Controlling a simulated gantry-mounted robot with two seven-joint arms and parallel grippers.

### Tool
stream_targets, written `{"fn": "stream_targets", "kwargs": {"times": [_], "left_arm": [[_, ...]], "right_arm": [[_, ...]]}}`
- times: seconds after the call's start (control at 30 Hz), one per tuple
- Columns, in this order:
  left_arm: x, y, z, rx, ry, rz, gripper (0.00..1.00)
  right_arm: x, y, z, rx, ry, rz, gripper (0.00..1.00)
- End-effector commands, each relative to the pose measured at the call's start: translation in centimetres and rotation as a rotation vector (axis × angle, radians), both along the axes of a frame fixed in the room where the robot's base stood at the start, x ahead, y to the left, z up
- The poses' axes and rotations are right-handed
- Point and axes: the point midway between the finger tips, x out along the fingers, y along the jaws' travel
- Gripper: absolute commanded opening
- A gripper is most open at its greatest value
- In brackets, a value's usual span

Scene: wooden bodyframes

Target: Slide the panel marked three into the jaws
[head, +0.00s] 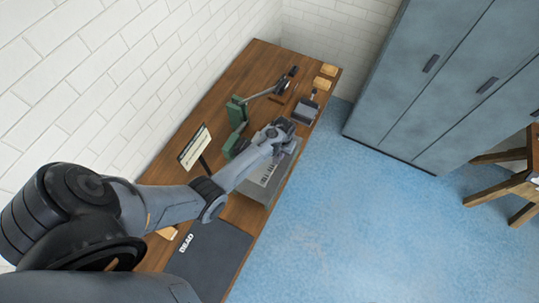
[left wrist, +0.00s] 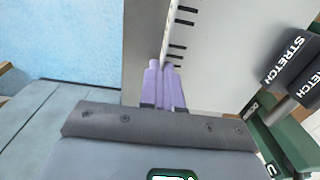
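My left gripper (head: 284,128) reaches over the wooden bench from the left. In the left wrist view its lilac fingers (left wrist: 165,85) are close together, with the thin pale edge of a panel (left wrist: 205,60) running between them. Dark dashes line that edge; I cannot read a three on it. In the head view, a grey sheet-like surface with dark marks (head: 268,174) lies below the gripper, partly hidden by it. Black jaws lettered STRETCH (left wrist: 290,65) on a green body (left wrist: 285,135) stand at the right of the wrist view, apart from the fingers. My right gripper is not in view.
A green tool (head: 237,110) stands on the bench beside my arm. A sign (head: 194,147) and a dark mat lettered BEAD (head: 208,262) are nearer. Other tools and wooden blocks (head: 325,76) lie at the far end. Blue floor (head: 345,220) is clear towards the cabinet (head: 430,80).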

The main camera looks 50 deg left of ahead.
Motion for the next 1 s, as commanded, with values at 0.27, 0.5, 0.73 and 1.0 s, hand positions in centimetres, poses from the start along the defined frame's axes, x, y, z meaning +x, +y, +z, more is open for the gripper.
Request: {"fn": "stream_targets", "kwargs": {"times": [0.27, 0.5, 0.73, 1.0], "left_arm": [[-0.4, 0.8, 0.1, 0.0, 0.0, 0.001, 0.0], [-0.6, 1.4, 0.0, 0.0, 0.001, 0.0, 0.0], [-0.9, 2.1, 0.0, 0.001, 0.001, 0.001, 0.0], [-1.1, 2.6, 0.0, 0.001, 0.0, 0.001, 0.06]], "right_arm": [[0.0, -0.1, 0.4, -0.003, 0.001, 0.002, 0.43], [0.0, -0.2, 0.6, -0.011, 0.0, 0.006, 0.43], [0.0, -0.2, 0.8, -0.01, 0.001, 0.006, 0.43], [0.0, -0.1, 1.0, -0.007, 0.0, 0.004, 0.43]]}}
